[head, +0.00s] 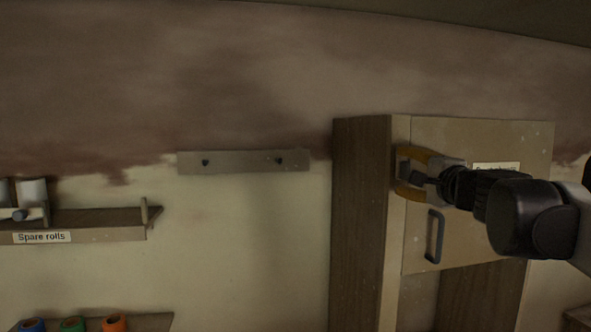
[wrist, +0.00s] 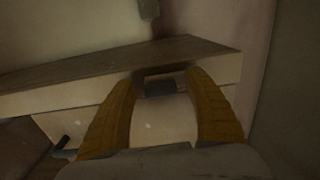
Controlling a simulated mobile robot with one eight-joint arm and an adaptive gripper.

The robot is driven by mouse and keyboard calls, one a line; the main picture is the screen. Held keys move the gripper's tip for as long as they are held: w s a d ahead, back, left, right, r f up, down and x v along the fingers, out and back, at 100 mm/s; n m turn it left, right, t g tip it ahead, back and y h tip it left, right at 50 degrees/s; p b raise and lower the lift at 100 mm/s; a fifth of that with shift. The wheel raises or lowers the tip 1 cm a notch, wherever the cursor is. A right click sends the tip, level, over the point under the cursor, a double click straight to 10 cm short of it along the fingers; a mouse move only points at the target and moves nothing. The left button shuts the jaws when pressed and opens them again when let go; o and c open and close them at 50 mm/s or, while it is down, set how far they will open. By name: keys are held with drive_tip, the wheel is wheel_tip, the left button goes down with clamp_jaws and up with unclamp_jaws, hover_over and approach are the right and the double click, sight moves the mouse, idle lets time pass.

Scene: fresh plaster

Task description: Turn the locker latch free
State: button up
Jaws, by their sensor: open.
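The wooden locker (head: 362,215) stands at the right in the head view, with its pale door (head: 470,255) against the frame. My gripper (head: 402,172) is at the upper left edge of the door, its two yellow fingers spread apart. In the wrist view, the dark grey latch (wrist: 160,86) lies between the fingertips of my gripper (wrist: 162,80), across the seam of door and frame. Gaps seem to remain on both sides; contact is not clear. In the head view the fingers mostly hide the latch. A grey door handle (head: 434,236) sits below my gripper.
The door label (head: 496,168) is partly hidden. A hook rail (head: 243,161) is on the wall left of the locker. Farther left are a "Spare rolls" shelf (head: 95,224) and a lower shelf with coloured rolls (head: 73,324).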

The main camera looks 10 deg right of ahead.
drive_tip(key=s, duration=1.1)
drive_tip(key=shift+s+d, duration=0.2)
drive_tip(key=shift+s, duration=0.15)
drive_tip(key=s+a+f+n+g+y+b, duration=0.1)
drive_tip(key=s+a+f+n+g+b, duration=0.15)
drive_tip(key=a+f+b, duration=0.75)
drive_tip(key=s+a+f+n+g+y+b, duration=0.15)
drive_tip(key=f+n+b, duration=0.25)
drive_tip(key=f, duration=1.4)
drive_tip(key=s+a+f+n+g+y+b, duration=0.1)
drive_tip(key=a+f+n+g+b, duration=0.45)
drive_tip(key=f, duration=0.85)
drive_tip(key=s+f+n+h+b, duration=0.1)
drive_tip(key=s+f+b, duration=0.2)
drive_tip(key=f+b, duration=0.3)
drive_tip(key=s+f+n+g+h+b, duration=0.1)
drive_tip(key=s+f+b, duration=0.3)
drive_tip(key=f, duration=1.3)
drive_tip(key=s+f+n+h+b, duration=0.2)
drive_tip(key=s+f+n+b, duration=0.1)
drive_tip(key=f+b, duration=0.6)
wheel_tip(320, 180, down, 3)
drive_tip(key=shift+s+f, duration=0.1)
drive_tip(key=shift+s, duration=0.15)
drive_tip(key=shift+d, duration=0.1)
